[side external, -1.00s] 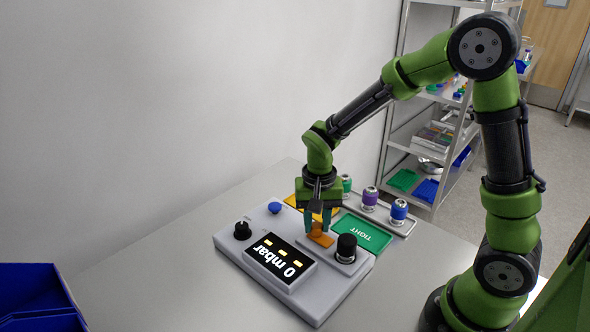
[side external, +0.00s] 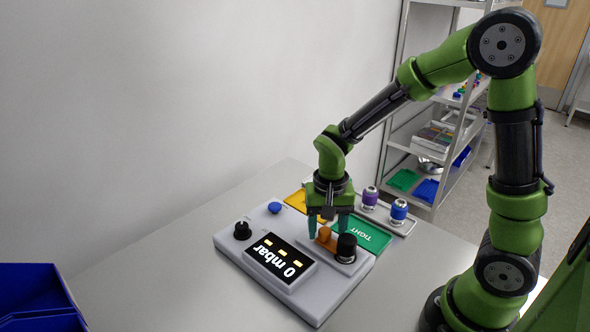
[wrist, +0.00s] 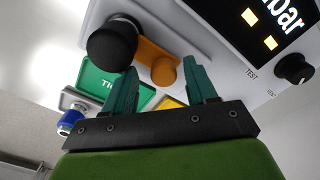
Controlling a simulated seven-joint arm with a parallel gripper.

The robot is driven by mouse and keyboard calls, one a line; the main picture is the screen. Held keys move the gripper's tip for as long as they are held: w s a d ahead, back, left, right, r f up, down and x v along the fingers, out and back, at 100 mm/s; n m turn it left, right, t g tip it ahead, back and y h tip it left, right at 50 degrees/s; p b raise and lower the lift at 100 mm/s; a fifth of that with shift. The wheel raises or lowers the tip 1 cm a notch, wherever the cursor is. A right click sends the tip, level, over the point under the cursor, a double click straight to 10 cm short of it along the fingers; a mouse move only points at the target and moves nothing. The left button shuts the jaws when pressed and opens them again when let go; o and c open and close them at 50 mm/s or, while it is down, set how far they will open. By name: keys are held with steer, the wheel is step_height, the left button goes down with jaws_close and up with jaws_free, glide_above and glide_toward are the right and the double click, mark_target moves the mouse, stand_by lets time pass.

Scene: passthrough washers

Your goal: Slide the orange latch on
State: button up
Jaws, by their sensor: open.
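The orange latch (side external: 325,236) lies on the grey device (side external: 330,292), just left of a black knob (side external: 346,246) in the side view. It is a flat orange plate with a round raised knob, and it also shows in the wrist view (wrist: 152,54). My gripper (side external: 328,232) is open above the device, with its teal fingers pointing down on either side of the latch's round knob. In the wrist view the two fingertips (wrist: 161,70) stand apart with the orange knob (wrist: 163,71) between them. I cannot tell whether either finger touches it.
The device display (side external: 280,262) reads 0 mbar. A small black knob (side external: 242,230) and a blue button (side external: 274,207) sit on its left. A green TIGHT plate (side external: 364,234) and a yellow plate (side external: 296,200) lie behind.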

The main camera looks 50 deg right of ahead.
mark_target(328, 235)
step_height(328, 235, up, 17)
stand_by(0.5)
steer(key=s+a+r+n+t+y, duration=0.1)
steer(key=s+n+t+y, duration=0.1)
steer(key=s+n+t, duration=0.3)
steer(key=s+t, duration=0.2)
steer(key=s, duration=0.1)
steer(key=shift+s+a, duration=0.25)
steer(key=shift+s, duration=0.15)
stand_by(1.3)
